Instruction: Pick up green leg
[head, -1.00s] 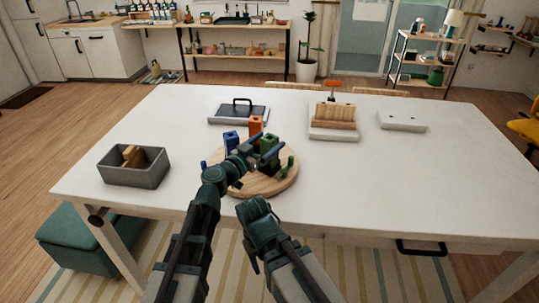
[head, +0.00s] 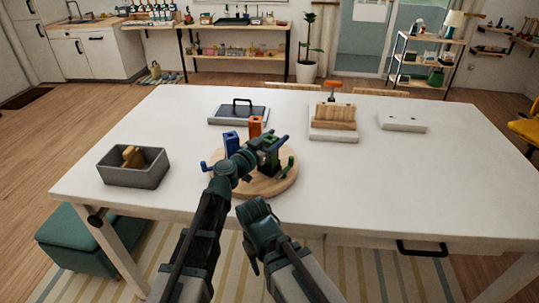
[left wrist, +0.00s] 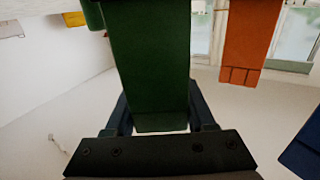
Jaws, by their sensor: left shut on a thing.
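The green leg (head: 271,170) stands on the round wooden board (head: 262,192) on the white table. In the head view my left gripper (head: 274,147) covers its upper part. In the left wrist view the green leg (left wrist: 150,65) fills the middle, between the two dark fingers, and my left gripper (left wrist: 160,125) is shut on it. Whether the leg still touches the board cannot be told.
An orange leg (head: 255,125) and a blue leg (head: 231,141) stand close by on the board. A grey bin (head: 133,175) is at the left. A dark tray with a handle (head: 238,114) and a wooden block on a white base (head: 333,117) are behind. The table's right side is clear.

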